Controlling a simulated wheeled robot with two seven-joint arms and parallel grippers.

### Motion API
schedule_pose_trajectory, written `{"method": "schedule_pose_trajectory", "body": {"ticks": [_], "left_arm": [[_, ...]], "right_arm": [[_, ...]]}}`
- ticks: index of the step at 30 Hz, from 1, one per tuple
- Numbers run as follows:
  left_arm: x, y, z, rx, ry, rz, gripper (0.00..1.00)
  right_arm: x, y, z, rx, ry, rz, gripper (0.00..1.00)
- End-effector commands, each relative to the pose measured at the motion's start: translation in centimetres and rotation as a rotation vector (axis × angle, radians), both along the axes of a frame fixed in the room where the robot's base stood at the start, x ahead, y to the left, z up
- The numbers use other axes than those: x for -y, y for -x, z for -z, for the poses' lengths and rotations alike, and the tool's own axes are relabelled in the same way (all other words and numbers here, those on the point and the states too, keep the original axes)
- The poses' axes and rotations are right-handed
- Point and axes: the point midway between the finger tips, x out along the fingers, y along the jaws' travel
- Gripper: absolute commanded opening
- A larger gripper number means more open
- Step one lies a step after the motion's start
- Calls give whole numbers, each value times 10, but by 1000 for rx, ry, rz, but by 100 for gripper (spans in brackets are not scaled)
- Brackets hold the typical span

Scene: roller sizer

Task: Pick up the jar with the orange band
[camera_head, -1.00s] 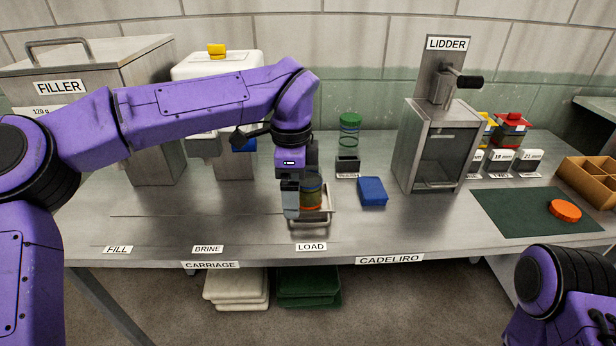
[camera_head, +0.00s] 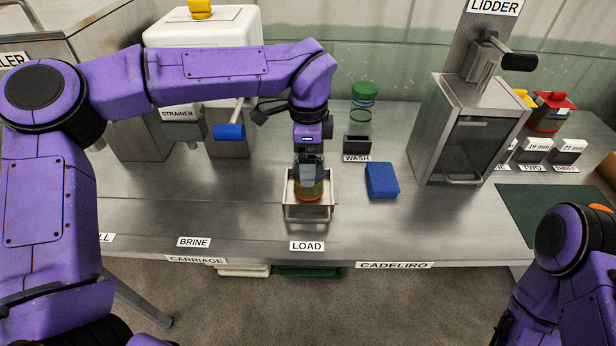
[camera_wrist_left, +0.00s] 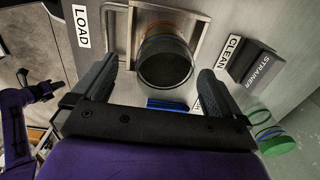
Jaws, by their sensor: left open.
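The jar with the orange band (camera_head: 309,195) stands upright in a metal tray frame (camera_head: 327,212) behind the LOAD label. My left gripper (camera_head: 311,172) is open above the jar and hides its upper part. In the left wrist view the open-mouthed jar (camera_wrist_left: 166,66) shows between and beyond the two spread fingers of the left gripper (camera_wrist_left: 155,75). I cannot tell whether a finger touches it. My right arm shows at the lower right, with its gripper too small or cut off to judge.
A blue block (camera_head: 381,180) lies right of the tray. A green-lidded jar (camera_head: 363,97) stands behind the WASH holder (camera_head: 357,142). The lidder (camera_head: 455,130) stands to the right and the strainer (camera_head: 180,122) to the left. The front bench strip is clear.

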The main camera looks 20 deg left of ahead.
Motion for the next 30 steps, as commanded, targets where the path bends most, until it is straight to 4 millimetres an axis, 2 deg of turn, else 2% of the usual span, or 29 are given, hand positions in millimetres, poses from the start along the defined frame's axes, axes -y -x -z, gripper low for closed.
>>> {"method": "schedule_pose_trajectory", "body": {"ticks": [3, 6, 9, 14, 15, 17, 18, 21, 30], "left_arm": [[-1, 3, 19, -8, -1, 2, 100], [0, 2, 37, -7, -1, 3, 100], [0, 2, 44, -4, -1, 4, 100], [0, 2, 45, -3, 0, 4, 100], [0, 2, 45, -3, 0, 4, 94], [1, 2, 45, -3, 0, 5, 74], [1, 2, 45, -3, 0, 5, 61], [1, 2, 45, -3, -1, 5, 31], [1, 1, 42, -2, 0, 5, 31]], "right_arm": [[0, -1, -17, 2, 0, 0, 0], [0, -1, -18, 2, 0, 0, 0], [0, -1, -19, 2, 0, 0, 0], [0, -1, -18, 2, 0, 0, 0], [0, -1, -18, 2, 0, 0, 0], [0, -1, -18, 2, 0, 0, 0], [0, -1, -18, 2, 0, 0, 0], [0, -1, -17, 2, 0, 0, 0], [0, -1, -17, 2, 0, 0, 0]]}}
